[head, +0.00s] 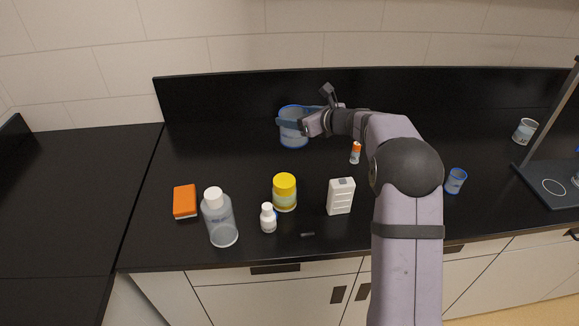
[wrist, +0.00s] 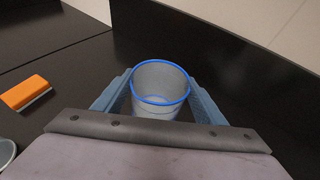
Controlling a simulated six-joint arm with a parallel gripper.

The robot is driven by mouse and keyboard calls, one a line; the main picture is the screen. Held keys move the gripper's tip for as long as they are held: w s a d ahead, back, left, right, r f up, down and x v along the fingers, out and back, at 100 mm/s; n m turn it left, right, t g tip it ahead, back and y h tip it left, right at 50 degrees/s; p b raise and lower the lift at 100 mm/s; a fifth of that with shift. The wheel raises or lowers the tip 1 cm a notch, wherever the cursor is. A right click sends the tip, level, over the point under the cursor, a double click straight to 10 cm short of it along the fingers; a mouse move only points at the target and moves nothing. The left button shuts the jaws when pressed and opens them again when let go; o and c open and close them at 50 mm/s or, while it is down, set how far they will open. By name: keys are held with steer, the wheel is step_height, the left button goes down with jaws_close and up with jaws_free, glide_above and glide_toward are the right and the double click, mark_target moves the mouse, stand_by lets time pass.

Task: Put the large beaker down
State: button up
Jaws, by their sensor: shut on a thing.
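The large beaker (head: 292,133) is a clear vessel with a blue rim, upright near the back of the black worktop. My gripper (head: 298,122) reaches it from the right and is shut on it, one finger on each side. In the wrist view the large beaker (wrist: 160,88) stands between the two blue-grey fingers, and its inside looks empty. Its base is partly hidden in the wrist view, and I cannot tell for sure whether it touches the worktop.
A yellow-lidded jar (head: 285,193), small white bottle (head: 268,218), large clear bottle (head: 220,218), orange sponge (head: 185,201), white box (head: 340,196) and orange-capped vial (head: 355,153) stand nearer the front. A smaller beaker (head: 455,181) is right of my arm. A black backsplash (head: 220,98) runs behind.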

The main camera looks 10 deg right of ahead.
mark_target(298, 146)
steer(key=shift+s+a+r+y, duration=0.1)
steer(key=shift+s+a+y, duration=0.3)
steer(key=shift+a, duration=0.25)
steer(key=shift+g, duration=0.3)
steer(key=shift+f+p, duration=1)
steer(key=shift+f, duration=4)
steer(key=shift+f+b, duration=0.2)
steer(key=shift+b, duration=0.1)
steer(key=o, duration=1.3)
steer(key=shift+r, duration=0.15)
